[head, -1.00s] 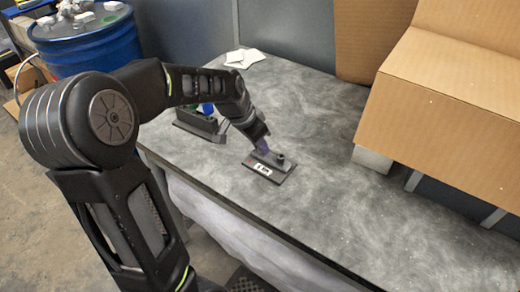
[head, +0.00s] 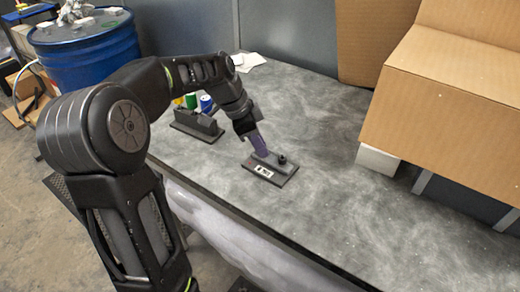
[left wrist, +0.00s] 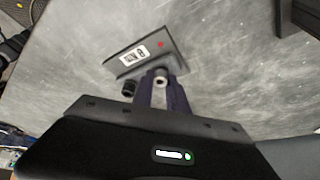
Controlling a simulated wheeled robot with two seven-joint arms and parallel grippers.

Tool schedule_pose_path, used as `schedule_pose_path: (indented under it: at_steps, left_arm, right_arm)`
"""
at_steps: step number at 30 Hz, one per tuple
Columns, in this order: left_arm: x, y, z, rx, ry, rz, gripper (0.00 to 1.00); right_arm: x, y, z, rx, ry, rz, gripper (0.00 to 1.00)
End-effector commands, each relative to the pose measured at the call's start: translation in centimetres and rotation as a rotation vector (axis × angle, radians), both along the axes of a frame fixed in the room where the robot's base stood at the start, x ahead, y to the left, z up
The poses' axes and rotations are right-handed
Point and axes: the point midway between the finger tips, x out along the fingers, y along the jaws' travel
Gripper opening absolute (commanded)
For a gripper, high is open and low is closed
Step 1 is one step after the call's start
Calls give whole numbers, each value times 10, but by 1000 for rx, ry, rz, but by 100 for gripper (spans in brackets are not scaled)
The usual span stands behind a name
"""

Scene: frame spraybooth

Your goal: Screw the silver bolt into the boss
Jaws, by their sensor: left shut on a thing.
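A dark fixture plate (head: 285,178) with a white label lies on the bench. A raised block with a round black knob (head: 282,159) stands on it. My left gripper (head: 261,153) reaches down to the plate beside the knob. In the left wrist view, its purple fingers (left wrist: 161,85) are shut on a small silver round part, which looks like the silver bolt (left wrist: 161,79). The plate (left wrist: 118,66) and the black knob (left wrist: 128,88) also show there. The boss under the bolt is hidden, so I cannot tell how deep the bolt sits. My right gripper is not in view.
A dark holder (head: 196,125) with coloured items behind it stands left of the plate on the grey bench (head: 330,130). A large cardboard box (head: 450,110) stands at the right. A blue drum (head: 90,60) is at the back left. The bench around the plate is clear.

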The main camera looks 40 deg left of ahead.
Motion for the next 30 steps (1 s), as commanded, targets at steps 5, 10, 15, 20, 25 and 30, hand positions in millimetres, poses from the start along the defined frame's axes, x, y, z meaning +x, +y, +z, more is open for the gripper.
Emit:
schedule_pose_path:
  at_steps: [5, 10, 15, 20, 25, 30]
  left_arm:
    - [0, 1, -1, 1, 2, -69, 0]
    - [0, 0, 0, 2, 3, -66, 0]
    - [0, 1, -2, 1, 3, -155, 0]
    - [2, 2, -1, 0, 3, -368, 0]
    - [2, 2, 0, 0, 2, -468, 0]
    - [1, 2, 0, 1, 1, -466, 0]
  right_arm:
    - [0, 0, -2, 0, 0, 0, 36]
    - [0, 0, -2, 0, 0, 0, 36]
    - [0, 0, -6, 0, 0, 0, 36]
    - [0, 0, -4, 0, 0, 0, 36]
    - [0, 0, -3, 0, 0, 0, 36]
    - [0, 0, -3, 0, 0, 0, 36]
